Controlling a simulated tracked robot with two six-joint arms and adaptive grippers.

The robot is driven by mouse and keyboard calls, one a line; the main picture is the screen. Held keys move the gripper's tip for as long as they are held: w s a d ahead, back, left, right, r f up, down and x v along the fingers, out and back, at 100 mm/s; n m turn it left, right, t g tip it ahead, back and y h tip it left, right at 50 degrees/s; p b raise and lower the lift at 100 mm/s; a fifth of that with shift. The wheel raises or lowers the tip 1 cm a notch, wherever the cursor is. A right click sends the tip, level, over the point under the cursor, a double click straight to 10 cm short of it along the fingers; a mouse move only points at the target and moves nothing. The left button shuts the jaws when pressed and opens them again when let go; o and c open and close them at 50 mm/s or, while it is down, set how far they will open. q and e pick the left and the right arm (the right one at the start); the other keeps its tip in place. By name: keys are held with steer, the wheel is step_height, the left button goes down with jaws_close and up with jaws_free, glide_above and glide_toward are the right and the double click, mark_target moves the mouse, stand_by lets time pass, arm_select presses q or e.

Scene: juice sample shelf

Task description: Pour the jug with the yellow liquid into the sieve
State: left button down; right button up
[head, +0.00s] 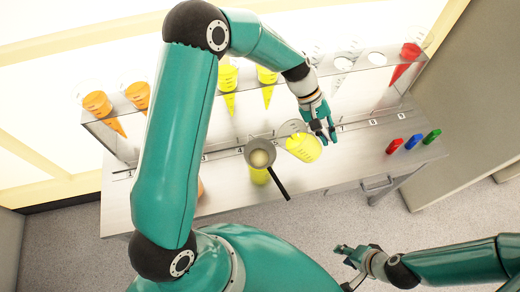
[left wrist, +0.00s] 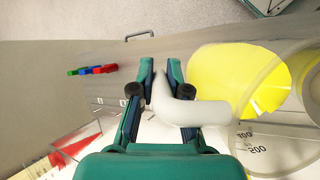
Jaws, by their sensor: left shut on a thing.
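The clear jug with yellow liquid (head: 303,147) is beside the sieve, to its right in the head view. My left gripper (head: 320,128) is shut on its pale handle, which lies between the fingers in the left wrist view (left wrist: 172,104). The jug looks close to upright; any slight tilt is hard to judge. No stream shows. The round sieve (head: 259,153) has a black handle (head: 279,183) pointing down-right. A yellow-filled vessel (head: 259,176) shows under the sieve. My right gripper (head: 345,254) is empty, fingers apart, low in the picture, away from the bench.
A rack (head: 185,132) behind holds orange cones (head: 98,103) at left, yellow cones (head: 228,78) in the middle and a red cone (head: 409,53) at right. Red (head: 394,146), blue (head: 413,142) and green (head: 432,136) small items lie on the bench's right. The bench (head: 350,165) between is clear.

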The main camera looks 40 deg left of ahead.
arm_select(q)
steer(key=shift+w+d+f+g+y, duration=0.3)
steer(key=shift+w+d+f+y, duration=0.15)
steer(key=shift+d+y, duration=0.1)
steer(key=shift+w+d+f+n+g+y, duration=0.25)
steer(key=shift+w+d+f+g+y, duration=0.1)
steer(key=shift+f+g+y, duration=0.3)
steer(key=shift+w+d+f+n+g+y, duration=0.2)
steer(key=shift+w+d+f+g+y, duration=0.15)
steer(key=shift+f+y, duration=0.45)
steer(key=shift+w+d+f+n+g+y, duration=0.35)
steer(key=shift+f+g+y, duration=0.25)
steer(key=shift+f, duration=0.25)
stand_by(3.4)
